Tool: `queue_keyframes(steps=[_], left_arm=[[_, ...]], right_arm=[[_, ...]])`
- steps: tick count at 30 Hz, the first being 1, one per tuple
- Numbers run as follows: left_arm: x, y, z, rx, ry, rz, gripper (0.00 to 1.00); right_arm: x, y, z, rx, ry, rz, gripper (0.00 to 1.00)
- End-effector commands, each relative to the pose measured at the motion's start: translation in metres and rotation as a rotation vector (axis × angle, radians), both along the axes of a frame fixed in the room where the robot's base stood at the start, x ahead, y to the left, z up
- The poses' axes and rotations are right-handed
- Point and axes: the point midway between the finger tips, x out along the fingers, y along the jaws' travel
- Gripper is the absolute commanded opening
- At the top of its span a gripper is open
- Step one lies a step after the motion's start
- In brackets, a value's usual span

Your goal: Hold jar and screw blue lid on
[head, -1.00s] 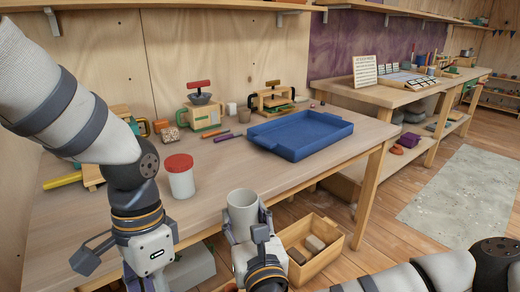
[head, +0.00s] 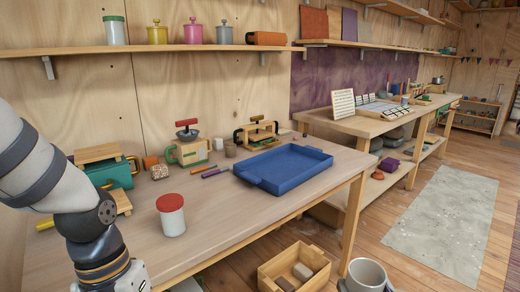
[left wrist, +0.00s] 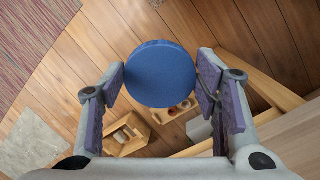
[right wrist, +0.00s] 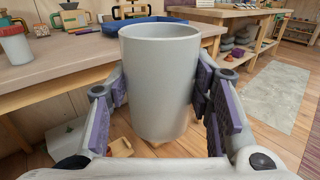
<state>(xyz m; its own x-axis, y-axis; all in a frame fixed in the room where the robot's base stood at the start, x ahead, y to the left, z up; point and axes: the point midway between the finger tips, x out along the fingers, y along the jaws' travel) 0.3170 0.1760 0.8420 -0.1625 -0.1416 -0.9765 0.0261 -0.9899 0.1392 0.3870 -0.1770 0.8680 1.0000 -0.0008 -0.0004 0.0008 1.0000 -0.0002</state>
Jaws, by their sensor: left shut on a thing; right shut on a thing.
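A grey open-topped jar (head: 366,277) stands upright at the bottom right of the head view, beyond the table's front edge. My right gripper (right wrist: 160,78) is shut on the jar (right wrist: 158,90), which fills the middle of the right wrist view with its open mouth up. The blue lid (left wrist: 161,75), a round disc, shows in the left wrist view. My left gripper (left wrist: 161,66) is shut on the lid, pads at its sides. In the head view my left wrist is at the bottom left; its fingers and the lid are out of frame.
The table (head: 110,240) holds a red-lidded white jar (head: 171,215), a blue tray (head: 285,168), coloured sticks and small presses. A wooden crate (head: 270,285) with blocks sits on the floor beside the table. Open floor lies at the right. Shelves (head: 200,48) run along the wall.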

Motion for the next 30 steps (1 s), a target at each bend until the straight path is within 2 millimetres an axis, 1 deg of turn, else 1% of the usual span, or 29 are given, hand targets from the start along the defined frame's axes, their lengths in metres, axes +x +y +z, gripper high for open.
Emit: queue_keyframes(steps=[5, 8, 11, 15, 18, 21, 24, 30], left_arm=[[0.0, 0.0, 0.0, 0.0, -0.001, -0.002, 0.37], [0.0, 0.0, 0.0, 0.0, -0.001, -0.002, 0.37], [0.0, 0.0, 0.0, 0.0, -0.001, -0.002, 0.37], [0.0, 0.0, 0.0, 0.0, -0.001, -0.003, 0.37], [0.0, 0.0, 0.0, 0.0, -0.001, -0.003, 0.37], [0.0, 0.0, 0.0, 0.0, -0.001, -0.003, 0.37], [0.0, 0.0, 0.0, 0.0, -0.001, -0.003, 0.37], [0.0, 0.0, 0.0, 0.0, -0.001, -0.003, 0.37]], right_arm=[[0.0, 0.001, 0.0, 0.0, -0.002, 0.004, 0.0], [0.0, 0.009, -0.001, 0.0, -0.002, 0.051, 0.0], [-0.003, 0.031, -0.003, -0.002, -0.004, 0.168, 0.0], [-0.008, 0.07, -0.009, -0.003, -0.004, 0.381, 0.0], [-0.012, 0.095, -0.012, -0.003, -0.006, 0.517, 0.0], [-0.014, 0.113, -0.014, -0.003, -0.005, 0.616, 0.0], [-0.016, 0.124, -0.016, -0.001, -0.003, 0.677, 0.0], [-0.017, 0.128, -0.017, -0.001, 0.0, 0.703, 0.0]])
